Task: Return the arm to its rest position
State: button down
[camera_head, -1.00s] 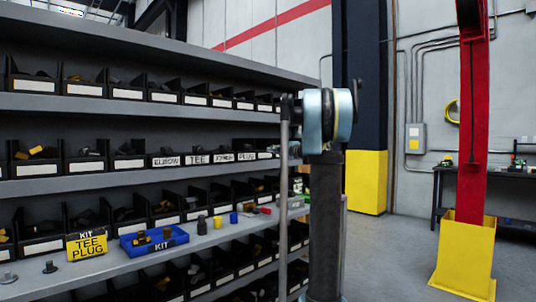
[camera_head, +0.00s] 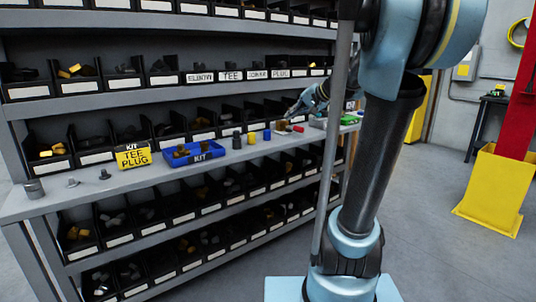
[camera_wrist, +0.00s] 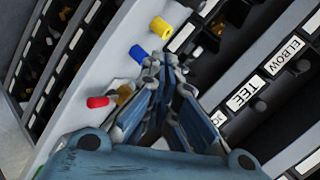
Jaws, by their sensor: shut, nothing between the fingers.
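My gripper (camera_head: 291,111) is partly visible in the head view, beyond my dark arm link, at the right part of the shelf's work surface. In the wrist view, its blue-grey fingers (camera_wrist: 160,66) are together with nothing between them. They overlap the view of the surface near a blue cylinder (camera_wrist: 138,53) and a red piece (camera_wrist: 97,102); I cannot tell the exact gap. My arm's upper part stands tall in front of the shelf in the head view.
The shelf (camera_head: 110,188) holds several black bins. A red post in a yellow base (camera_head: 490,190) stands right. Floor between is clear.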

jog(key=s+d+f+n+g+h, duration=0.1)
jog(key=s+d+f+h, duration=0.1)
jog(key=s+f, duration=0.7)
jog(key=s+d+f+n+g+h, duration=0.2)
jog(key=s+d+f+h, duration=0.1)
jog(key=s+f, duration=0.6)
jog(key=s+d+f+n+g+h, duration=0.1)
jog(key=s+d+f+g+h, duration=0.1)
jog(key=s+f, duration=0.7)
jog(key=s+d+h, duration=0.1)
jog(key=s+d, duration=0.1)
jog(key=s, duration=0.2)
jog(key=shift+s+d, duration=0.2)
jog(key=shift+d, duration=0.05)
jog(key=shift+f, duration=0.1)
